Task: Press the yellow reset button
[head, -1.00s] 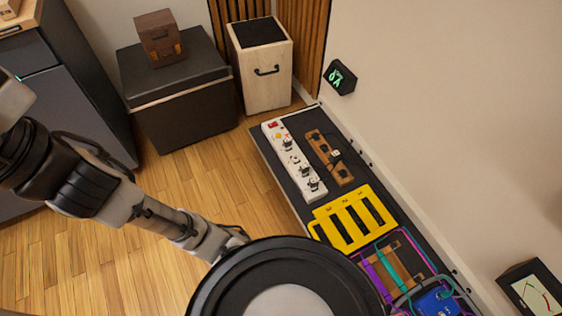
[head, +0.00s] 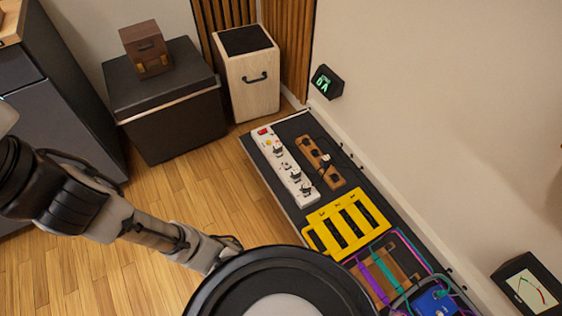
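A small yellow button (head: 268,143) shows near the far end of a white power strip (head: 284,166), just below a red switch (head: 263,132). I take it for the reset button; it is too small to make out in detail. The strip lies on a long dark board (head: 317,212) along the right wall, with several dark plugs in it. My arm comes in from the left, and its far end passes behind a large round black part at the bottom centre. My gripper is not visible, and nothing of mine is seen touching the strip.
A brown socket strip (head: 325,168) lies right of the white one. A yellow slotted rack (head: 345,223) and coloured cables (head: 385,275) lie nearer. A wooden box (head: 250,83) and dark case (head: 167,98) stand behind. The wood floor (head: 195,195) left of the board is clear.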

